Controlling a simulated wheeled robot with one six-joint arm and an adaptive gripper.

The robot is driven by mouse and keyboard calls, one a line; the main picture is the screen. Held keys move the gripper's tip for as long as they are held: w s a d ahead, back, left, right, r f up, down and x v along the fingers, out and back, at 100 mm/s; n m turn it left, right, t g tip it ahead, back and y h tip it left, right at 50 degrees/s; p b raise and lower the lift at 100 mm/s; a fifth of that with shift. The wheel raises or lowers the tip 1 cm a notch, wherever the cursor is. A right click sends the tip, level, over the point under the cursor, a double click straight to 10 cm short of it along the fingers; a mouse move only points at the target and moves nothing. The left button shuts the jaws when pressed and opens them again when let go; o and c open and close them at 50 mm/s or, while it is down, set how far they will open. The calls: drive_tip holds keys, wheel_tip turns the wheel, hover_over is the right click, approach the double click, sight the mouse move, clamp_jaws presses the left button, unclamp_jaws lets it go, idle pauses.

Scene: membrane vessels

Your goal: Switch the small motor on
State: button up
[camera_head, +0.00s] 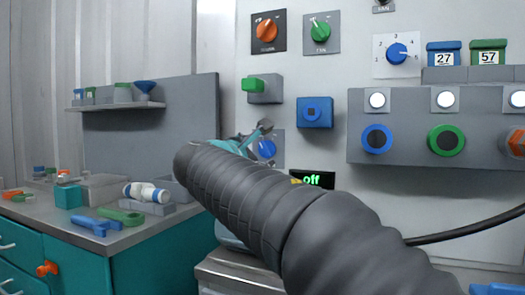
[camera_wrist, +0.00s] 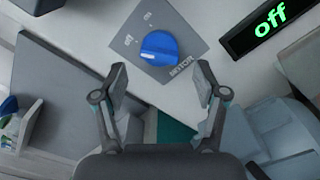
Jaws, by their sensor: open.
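The motor switch is a blue round knob (camera_wrist: 159,48) on a grey plate (camera_wrist: 178,22) marked "MOTOR", with "off" and "on" lettering. The blue knob also shows in the head view (camera_head: 266,149), partly behind my gripper. A black display (camera_wrist: 262,26) beside the plate reads "off" in green; it also shows in the head view (camera_head: 314,179). My gripper (camera_wrist: 160,80) is open and empty. Its two fingertips are apart, on either side of and short of the knob. In the head view my arm hides much of the area below the switch.
Other wall controls are near: a blue square button (camera_head: 315,112), a green one (camera_head: 253,85), and orange (camera_head: 267,30), green (camera_head: 320,31) and blue (camera_head: 397,53) dials. A grey panel (camera_head: 410,100) with lamps juts out at right. A cluttered bench (camera_head: 85,235) stands at left.

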sight(262, 151)
drive_tip(key=shift+x, duration=1.85)
drive_tip(key=shift+c, duration=0.3)
drive_tip(key=shift+a, duration=0.1)
drive_tip(key=c, duration=1.1)
